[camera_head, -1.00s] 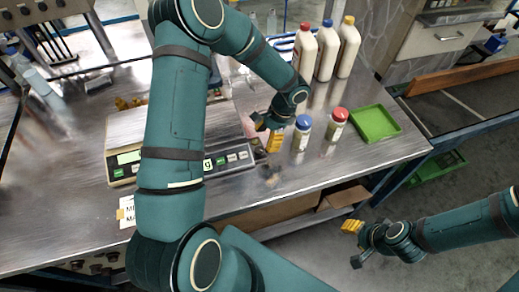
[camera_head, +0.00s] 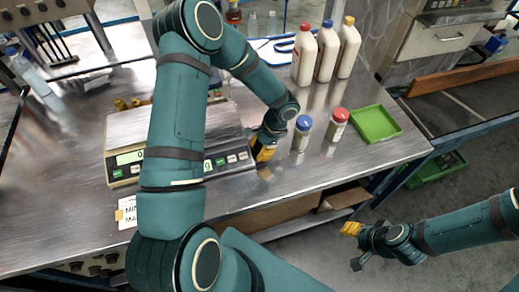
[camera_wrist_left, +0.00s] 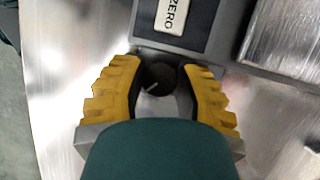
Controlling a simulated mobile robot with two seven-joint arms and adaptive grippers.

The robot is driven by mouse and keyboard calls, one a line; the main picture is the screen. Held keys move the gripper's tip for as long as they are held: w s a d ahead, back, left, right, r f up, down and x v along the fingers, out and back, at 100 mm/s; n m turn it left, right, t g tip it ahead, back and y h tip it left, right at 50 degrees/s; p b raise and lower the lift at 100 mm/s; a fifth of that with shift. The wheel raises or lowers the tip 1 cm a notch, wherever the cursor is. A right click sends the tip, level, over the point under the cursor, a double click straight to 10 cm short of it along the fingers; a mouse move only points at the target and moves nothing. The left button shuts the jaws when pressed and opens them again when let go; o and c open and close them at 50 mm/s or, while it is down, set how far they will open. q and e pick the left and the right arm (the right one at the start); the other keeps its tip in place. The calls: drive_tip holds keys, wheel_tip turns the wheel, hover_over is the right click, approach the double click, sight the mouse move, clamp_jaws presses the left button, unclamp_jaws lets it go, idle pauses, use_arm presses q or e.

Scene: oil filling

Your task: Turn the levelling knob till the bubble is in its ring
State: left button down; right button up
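The levelling knob (camera_wrist_left: 158,79) is dark and round with a white mark, at the scale's front corner in the left wrist view. My left gripper (camera_wrist_left: 160,72) has its yellow fingers on either side of the knob; they look apart, and I see no clear contact. In the head view the left gripper (camera_head: 264,150) is low at the right front corner of the scale (camera_head: 125,172) and hides the knob. The bubble and its ring cannot be made out. My right gripper (camera_head: 354,246) is open and empty, off the table's front edge.
A blue-capped bottle (camera_head: 301,134) and a red-capped bottle (camera_head: 336,125) stand close right of the left gripper. A green tray (camera_head: 398,122) lies farther right. Several tall white bottles (camera_head: 326,52) stand behind. The table front (camera_head: 290,185) is clear.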

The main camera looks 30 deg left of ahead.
use_arm(q)
drive_tip(key=shift+f+m+t+y+b, duration=0.1)
drive_tip(key=shift+m+t+y+b, duration=0.25)
drive_tip(key=shift+m+b, duration=0.65)
drive_tip(key=m+t+y, duration=0.1)
drive_tip(key=m, duration=0.2)
drive_tip(key=shift+s+m+b, duration=0.1)
drive_tip(key=shift+m+b, duration=0.2)
drive_tip(key=shift+b, duration=0.05)
drive_tip(key=c, duration=0.6)
unclamp_jaws()
drive_tip(key=v, duration=1.2)
drive_tip(key=shift+a, duration=0.15)
